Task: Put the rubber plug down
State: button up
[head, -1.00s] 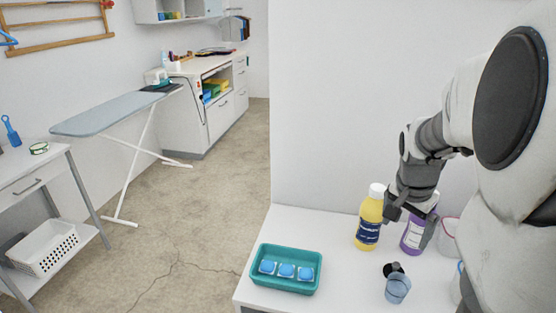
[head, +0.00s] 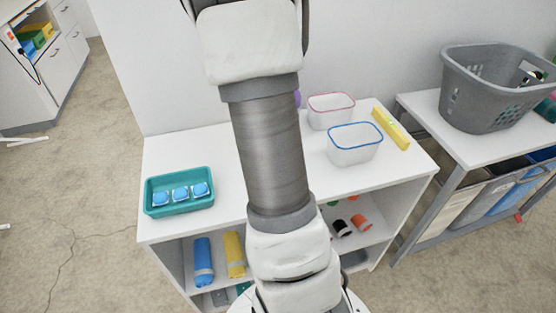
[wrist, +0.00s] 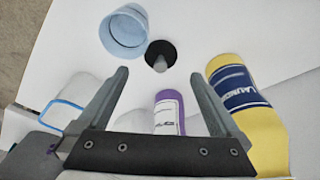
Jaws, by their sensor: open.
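The rubber plug is a black disc with a grey stem; it shows in the wrist view (wrist: 160,56), resting on the white table top (wrist: 215,35). It lies beside a light blue cup (wrist: 124,36). My gripper (wrist: 160,78) is open, with nothing between its fingers. The plug appears just beyond the fingertips and between their lines, apart from both fingers. In the head view my arm hides the plug, the cup and my gripper.
A yellow bottle (wrist: 247,105) and a purple bottle (wrist: 170,112) stand close to my fingers. Blue-rimmed (head: 354,147) and pink-rimmed (head: 331,112) bins stand at right on the table. A teal tray (head: 180,207) with blue items is at left. Bare table shows beside it.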

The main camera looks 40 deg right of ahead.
jog(key=x, duration=0.3)
jog(key=b+x, duration=0.1)
jog(key=x, duration=0.2)
jog(key=shift+w+d+f, duration=0.2)
jog(key=shift+d+f, duration=0.05)
jog(key=shift+d, duration=0.05)
jog(key=c, duration=1.5)
jog(key=shift+r, duration=0.6)
jog(key=r, duration=0.2)
jog(key=s+r+p, duration=0.1)
jog(key=shift+d+r, duration=0.3)
jog(key=shift+r, duration=0.1)
jog(key=s+d+r, duration=0.1)
jog(key=s+r, duration=0.1)
jog(key=s, duration=0.1)
jog(key=s+d+r, duration=0.2)
jog(key=s, duration=0.1)
jog(key=s+d+r+p, duration=0.1)
jog(key=s+d+r, duration=0.1)
jog(key=s, duration=0.1)
jog(key=shift+d, duration=0.2)
